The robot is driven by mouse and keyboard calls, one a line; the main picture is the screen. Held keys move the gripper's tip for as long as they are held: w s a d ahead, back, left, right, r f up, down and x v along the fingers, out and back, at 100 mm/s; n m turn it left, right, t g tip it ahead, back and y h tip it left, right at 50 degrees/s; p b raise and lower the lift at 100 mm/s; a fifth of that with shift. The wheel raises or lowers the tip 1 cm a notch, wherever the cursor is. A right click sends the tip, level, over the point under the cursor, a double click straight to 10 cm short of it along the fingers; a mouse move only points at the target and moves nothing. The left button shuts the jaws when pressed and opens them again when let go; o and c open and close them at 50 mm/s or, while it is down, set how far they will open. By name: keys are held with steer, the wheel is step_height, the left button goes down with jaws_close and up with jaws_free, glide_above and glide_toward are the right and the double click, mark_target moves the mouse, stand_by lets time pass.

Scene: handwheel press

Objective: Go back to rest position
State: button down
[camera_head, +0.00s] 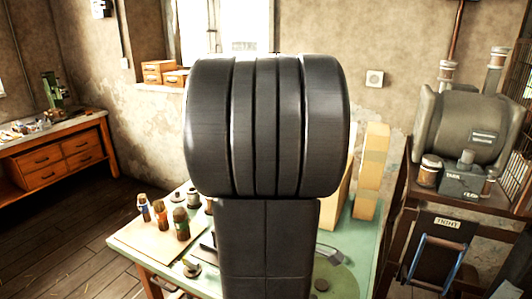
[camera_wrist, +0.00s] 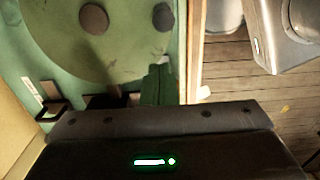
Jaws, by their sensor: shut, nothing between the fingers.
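My arm fills the middle of the head view and hides the centre of the green-topped table (camera_head: 350,283). My gripper (camera_wrist: 160,128) shows as a dark body with a green light along the bottom of the wrist view. It is shut and empty. The green table surface (camera_wrist: 150,22) lies beyond it in that view, with a dark round disc (camera_wrist: 93,19) and a smaller dark spot (camera_wrist: 162,17). The gripper is near the table's edge; I cannot tell its exact height. The gripper is hidden in the head view.
Small bottles (camera_head: 181,223) stand on a board (camera_head: 150,238) at the table's left. A tall tan block (camera_head: 372,170) stands at its back right. A grey machine (camera_head: 465,125) sits on a stand at the right. A wooden workbench (camera_head: 60,150) is at the left, with open floor (camera_head: 90,225) between.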

mark_target(326, 261)
step_height(326, 261, down, 5)
steer(key=b, duration=0.4)
steer(key=shift+f, duration=0.2)
steer(key=shift+s+d+r, duration=0.3)
steer(key=shift+s+d, duration=0.2)
steer(key=shift+d, duration=0.35)
steer(key=w, duration=0.1)
steer(key=w+a, duration=0.1)
steer(key=w, duration=0.1)
steer(key=w+a, duration=0.1)
steer(key=w, duration=0.1)
steer(key=shift+a, duration=0.25)
steer(key=w, duration=0.3)
steer(key=w+d, duration=0.1)
steer(key=w, duration=0.2)
steer(key=shift+d+p, duration=0.2)
steer(key=shift+p, duration=0.15)
steer(key=w+d, duration=0.1)
steer(key=d, duration=0.1)
steer(key=w+d, duration=0.1)
steer(key=w, duration=0.1)
steer(key=shift+w+d, duration=0.2)
steer(key=shift+d, duration=0.2)
steer(key=d, duration=0.5)
steer(key=shift+w+d, duration=0.1)
steer(key=shift+w, duration=0.25)
steer(key=shift+s+d, duration=0.1)
steer(key=shift+d, duration=0.25)
steer(key=shift+s+d, duration=0.1)
steer(key=shift+d, duration=0.35)
